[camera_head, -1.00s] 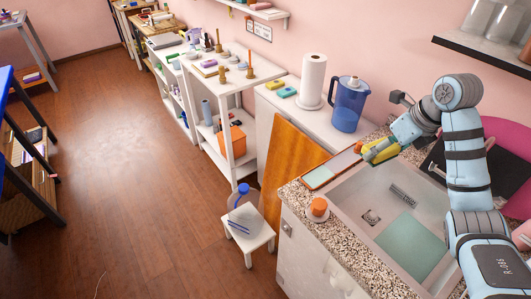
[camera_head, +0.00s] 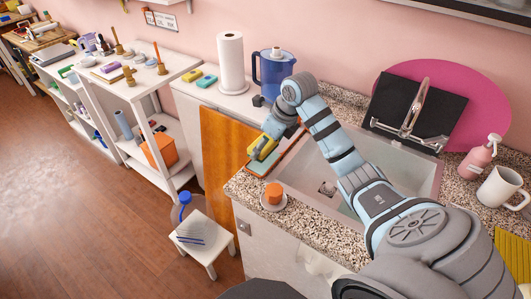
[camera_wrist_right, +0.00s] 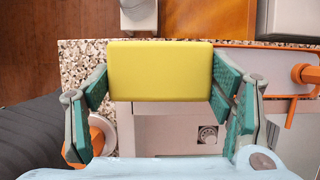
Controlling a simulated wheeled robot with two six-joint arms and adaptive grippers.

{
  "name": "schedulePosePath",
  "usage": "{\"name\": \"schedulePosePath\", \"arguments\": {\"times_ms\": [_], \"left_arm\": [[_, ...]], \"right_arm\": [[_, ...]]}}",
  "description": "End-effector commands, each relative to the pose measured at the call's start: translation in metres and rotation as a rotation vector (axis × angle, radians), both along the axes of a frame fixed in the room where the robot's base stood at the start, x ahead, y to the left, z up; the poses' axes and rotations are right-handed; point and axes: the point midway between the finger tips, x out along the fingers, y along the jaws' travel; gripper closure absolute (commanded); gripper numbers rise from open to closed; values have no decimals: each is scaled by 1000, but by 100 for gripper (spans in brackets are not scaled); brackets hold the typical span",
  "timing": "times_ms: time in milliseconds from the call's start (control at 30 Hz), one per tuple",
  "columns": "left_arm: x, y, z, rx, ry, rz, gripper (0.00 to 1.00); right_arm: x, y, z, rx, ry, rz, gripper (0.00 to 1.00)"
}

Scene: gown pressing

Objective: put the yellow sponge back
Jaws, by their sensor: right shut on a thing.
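In the right wrist view the sponge (camera_wrist_right: 160,70) is a plain yellow block between the two teal-padded fingers of the right gripper (camera_wrist_right: 160,85). I cannot tell whether it touches the tray. Another yellow sponge (camera_head: 191,75) and a green sponge (camera_head: 207,81) lie on the white cabinet top. My left gripper is not in view.
A paper towel roll (camera_head: 231,62) and a blue pitcher (camera_head: 275,70) stand on the cabinet behind the gripper. An orange-capped item (camera_head: 273,194) is on the speckled counter in front. The sink (camera_head: 385,165) lies to the right, and a white stool (camera_head: 205,238) stands on the floor.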

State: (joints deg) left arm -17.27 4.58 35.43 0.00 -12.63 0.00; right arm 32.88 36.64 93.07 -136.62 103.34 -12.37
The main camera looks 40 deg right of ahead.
Motion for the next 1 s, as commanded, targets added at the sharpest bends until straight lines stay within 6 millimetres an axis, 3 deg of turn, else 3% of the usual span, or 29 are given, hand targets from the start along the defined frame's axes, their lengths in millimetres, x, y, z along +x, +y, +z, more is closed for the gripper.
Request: {"name": "schedulePosePath", "arguments": {"times_ms": [100, 200, 533, 567, 667, 1000], "left_arm": [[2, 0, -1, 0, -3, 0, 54], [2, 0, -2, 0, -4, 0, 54], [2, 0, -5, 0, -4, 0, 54], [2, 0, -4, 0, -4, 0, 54], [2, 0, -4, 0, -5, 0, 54], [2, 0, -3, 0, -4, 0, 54]], "right_arm": [[-1, 0, -25, 2, 5, 0, 57], [-1, 0, -36, 0, 2, 0, 57], [0, 0, -40, -1, 1, 1, 57], [0, 0, -40, -1, 1, 1, 23], [0, 0, -39, -1, 1, 1, 7], [0, 0, -38, -1, 1, 1, 6]]}}
